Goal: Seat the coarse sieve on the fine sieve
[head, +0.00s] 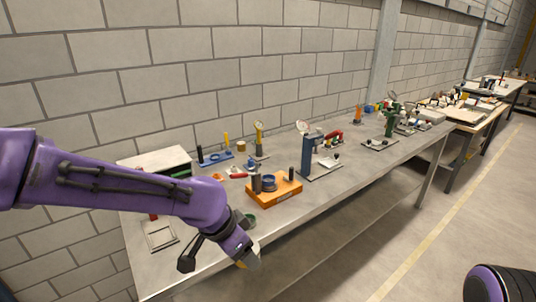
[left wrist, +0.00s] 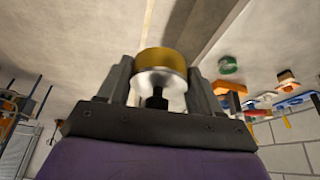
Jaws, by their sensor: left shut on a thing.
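My left gripper (head: 250,258) is low at the front edge of the bench (head: 190,262). In the left wrist view my left gripper (left wrist: 164,85) is shut on a short round piece (left wrist: 161,60), gold on one part and silver on the other, likely a sieve. An orange stand (head: 275,199) on the bench carries a blue ring (head: 269,182) and dark posts. A green ring (head: 249,220) lies just behind the gripper, and it also shows in the left wrist view (left wrist: 229,65). I cannot tell which piece is the fine sieve. My right gripper is out of view.
A grey-blue upright device (head: 308,155) stands right of the orange stand. The bench's front right is clear.

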